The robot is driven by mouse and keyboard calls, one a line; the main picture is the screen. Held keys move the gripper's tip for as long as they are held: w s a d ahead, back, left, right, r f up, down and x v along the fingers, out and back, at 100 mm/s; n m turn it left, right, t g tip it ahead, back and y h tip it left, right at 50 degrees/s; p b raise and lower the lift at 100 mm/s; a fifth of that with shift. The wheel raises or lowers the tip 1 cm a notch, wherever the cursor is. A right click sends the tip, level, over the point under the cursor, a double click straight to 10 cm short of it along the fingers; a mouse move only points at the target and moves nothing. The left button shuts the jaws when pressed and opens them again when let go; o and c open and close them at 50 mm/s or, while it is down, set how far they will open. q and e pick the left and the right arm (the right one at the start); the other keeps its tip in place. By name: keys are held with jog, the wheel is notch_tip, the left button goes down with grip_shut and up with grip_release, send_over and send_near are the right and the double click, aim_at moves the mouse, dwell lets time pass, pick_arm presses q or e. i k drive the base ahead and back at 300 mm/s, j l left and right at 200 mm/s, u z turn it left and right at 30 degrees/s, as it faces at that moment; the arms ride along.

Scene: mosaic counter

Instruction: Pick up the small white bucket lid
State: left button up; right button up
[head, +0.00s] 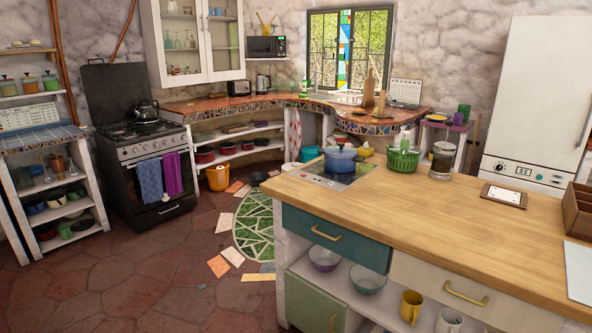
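I cannot clearly make out a small white bucket lid in the head view. An orange bucket (218,179) stands on the floor beside the far mosaic counter. A teal bucket-like container (310,154) shows partly behind the near island, and its lower part is hidden. Neither of my grippers is in view.
A wooden-topped island (400,217) fills the right foreground, with a blue pot (341,160) on its hob, a green basket (403,160) and a glass jar (442,161). A black stove (147,150) stands at the left. The stone floor (130,270) between is mostly open, with loose tiles (218,266).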

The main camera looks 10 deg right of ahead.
aim_at(287, 166)
jog(key=z, duration=0.2)
jog(key=i+u, duration=0.3)
jog(key=i, duration=0.3)
jog(key=i+l+u, duration=0.1)
jog(key=i+u, duration=0.15)
jog(key=i, duration=0.4)
jog(key=i+l+u, duration=0.3)
jog(key=i, duration=0.3)
jog(key=i+j, duration=0.2)
jog(key=i, duration=0.45)
jog(key=i+j+u, duration=0.1)
jog(key=i, duration=0.55)
jog(key=i+j, duration=0.2)
jog(key=i, duration=0.45)
jog(key=i+l+z, duration=0.25)
jog(key=i+z, duration=0.25)
jog(key=i, duration=0.15)
jog(key=i+z, duration=0.5)
jog(key=i, duration=0.15)
jog(key=i+j+z, duration=0.25)
jog(key=i+z, duration=0.25)
jog(key=i, duration=0.8)
jog(key=i+z, duration=0.15)
jog(key=i, duration=1.2)
jog(key=i+z, duration=0.15)
jog(key=i, duration=0.5)
jog(key=i+j, duration=0.15)
jog(key=i, duration=0.5)
jog(key=i+j+z, duration=0.15)
jog(key=i, duration=0.55)
